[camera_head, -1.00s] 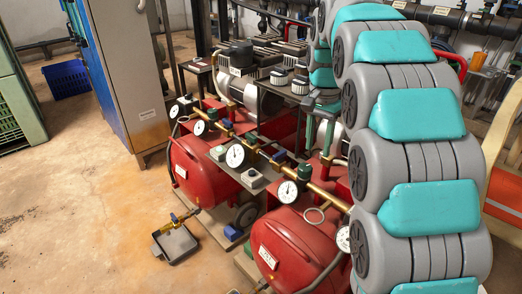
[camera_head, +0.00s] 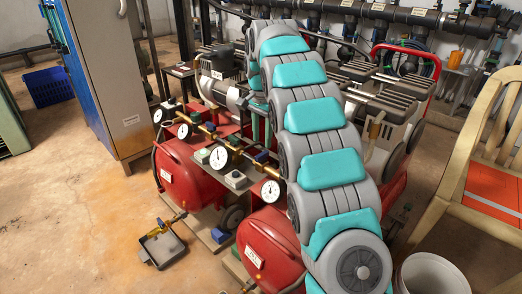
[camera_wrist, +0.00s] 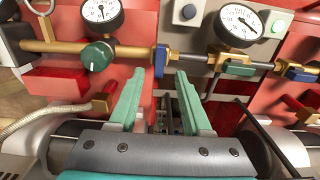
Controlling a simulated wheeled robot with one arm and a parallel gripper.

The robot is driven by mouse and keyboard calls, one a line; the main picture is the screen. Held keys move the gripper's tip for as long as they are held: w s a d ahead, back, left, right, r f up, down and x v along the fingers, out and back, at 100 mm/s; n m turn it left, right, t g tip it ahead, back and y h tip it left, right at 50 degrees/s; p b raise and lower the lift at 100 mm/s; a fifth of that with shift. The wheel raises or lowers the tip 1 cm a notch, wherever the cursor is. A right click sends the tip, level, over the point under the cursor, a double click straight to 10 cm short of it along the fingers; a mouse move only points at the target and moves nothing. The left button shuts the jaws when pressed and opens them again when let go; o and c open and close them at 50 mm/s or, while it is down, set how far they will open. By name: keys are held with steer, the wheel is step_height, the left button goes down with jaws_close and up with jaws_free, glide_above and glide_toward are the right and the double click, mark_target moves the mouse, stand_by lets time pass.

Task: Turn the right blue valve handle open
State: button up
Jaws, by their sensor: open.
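In the wrist view, a blue valve handle (camera_wrist: 161,60) stands upright on the brass pipe (camera_wrist: 125,50), just beyond my fingertips. A second blue handle (camera_wrist: 301,74) lies along the pipe at the far right. My gripper (camera_wrist: 160,77) is open, its two green fingers apart with nothing visible between them. I cannot tell whether a fingertip touches the upright handle. In the head view, blue handles show on the manifold at the left (camera_head: 193,117) and nearer my arm (camera_head: 261,156).
Pressure gauges (camera_wrist: 237,25) and a green knob (camera_wrist: 97,56) sit close around the handle. Red tanks (camera_head: 187,174) stand below the pipe. A tray (camera_head: 163,248) lies on the floor. A wooden chair (camera_head: 450,170) and a white bucket (camera_head: 430,275) are at right. Floor at left is mostly clear.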

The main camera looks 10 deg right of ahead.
mark_target(262, 153)
steer(key=shift+f, duration=2.5)
jaws_close()
